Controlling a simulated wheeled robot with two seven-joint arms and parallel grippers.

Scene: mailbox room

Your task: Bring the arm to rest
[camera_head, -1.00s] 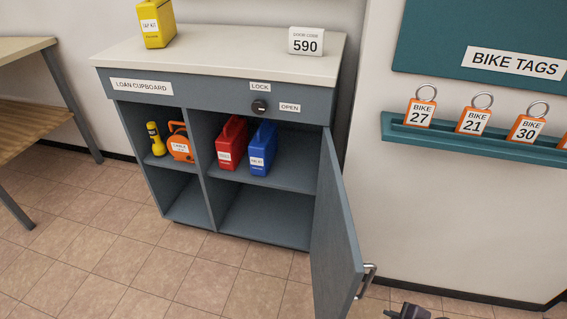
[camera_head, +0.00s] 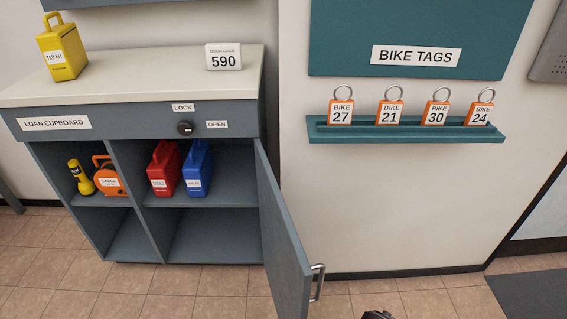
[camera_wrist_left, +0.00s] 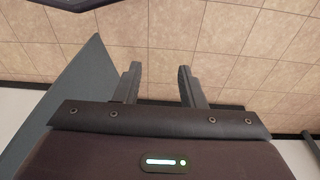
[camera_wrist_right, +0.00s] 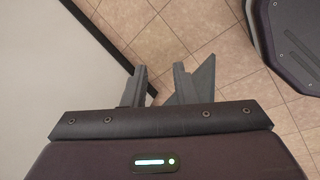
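My left gripper (camera_wrist_left: 159,82) shows in the left wrist view with its two fingers apart and nothing between them. Tiled floor lies beyond it. My right gripper (camera_wrist_right: 158,82) shows in the right wrist view, also with fingers apart and empty. A grey wedge-shaped surface (camera_wrist_right: 201,84) shows behind its right finger; I cannot tell what it is. In the head view only a small dark part of mine shows at the bottom edge, below and right of the door handle. The rest of both arms is out of that view.
The loan cupboard (camera_head: 135,88) has its right door (camera_head: 283,238) swung open into the room. Its shelf holds a flashlight, an orange cable case, and red and blue cases. A teal tag rack (camera_head: 405,133) is on the wall. A dark mat (camera_head: 535,297) lies at right.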

